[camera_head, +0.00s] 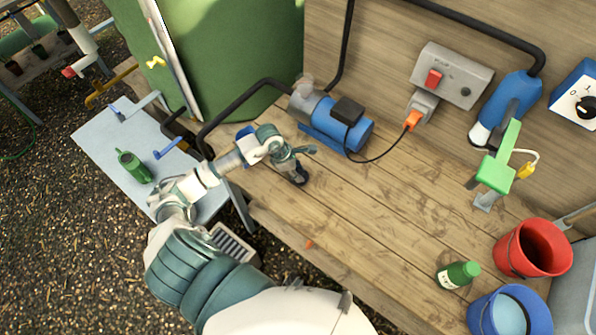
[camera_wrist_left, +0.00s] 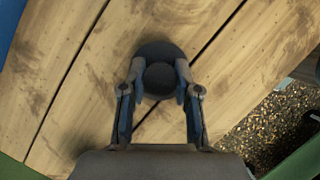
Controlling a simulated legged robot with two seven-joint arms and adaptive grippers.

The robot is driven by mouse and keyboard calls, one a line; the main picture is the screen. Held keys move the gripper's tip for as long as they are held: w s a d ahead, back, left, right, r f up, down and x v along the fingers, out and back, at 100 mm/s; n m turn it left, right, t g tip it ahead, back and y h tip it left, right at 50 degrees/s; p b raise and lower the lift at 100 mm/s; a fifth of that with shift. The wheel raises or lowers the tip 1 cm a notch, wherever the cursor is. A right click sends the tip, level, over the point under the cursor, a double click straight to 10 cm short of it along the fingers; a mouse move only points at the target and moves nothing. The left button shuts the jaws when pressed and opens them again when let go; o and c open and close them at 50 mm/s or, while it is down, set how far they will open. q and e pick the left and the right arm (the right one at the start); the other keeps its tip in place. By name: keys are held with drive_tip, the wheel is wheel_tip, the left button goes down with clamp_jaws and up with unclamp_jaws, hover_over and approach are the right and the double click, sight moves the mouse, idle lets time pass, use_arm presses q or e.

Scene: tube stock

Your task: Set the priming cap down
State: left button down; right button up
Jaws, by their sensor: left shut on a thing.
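The priming cap (camera_wrist_left: 160,76) is a dark round piece with a wider disc and a smaller knob. In the left wrist view it sits between the two fingers of my left gripper (camera_wrist_left: 160,90), which is shut on it. In the head view my left gripper (camera_head: 299,177) is low over the left part of the wooden bench, near its front edge. There the cap is small, dark and mostly hidden by the fingers. I cannot tell whether the cap touches the planks. My right gripper is not in view.
A blue pump (camera_head: 335,122) with a dark hose stands behind my left gripper. A green bottle (camera_head: 459,275), a red bucket (camera_head: 533,249) and a blue bucket (camera_head: 510,314) are at the right. The bench (camera_head: 390,215) is clear in the middle.

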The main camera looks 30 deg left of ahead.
use_arm(q)
drive_tip(key=c, duration=0.8)
unclamp_jaws()
drive_tip(key=shift+c, duration=0.2)
drive_tip(key=v, duration=1.2)
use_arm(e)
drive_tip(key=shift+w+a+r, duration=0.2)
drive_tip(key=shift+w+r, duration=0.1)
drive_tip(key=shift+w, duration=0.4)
use_arm(q)
drive_tip(key=shift+w, duration=0.1)
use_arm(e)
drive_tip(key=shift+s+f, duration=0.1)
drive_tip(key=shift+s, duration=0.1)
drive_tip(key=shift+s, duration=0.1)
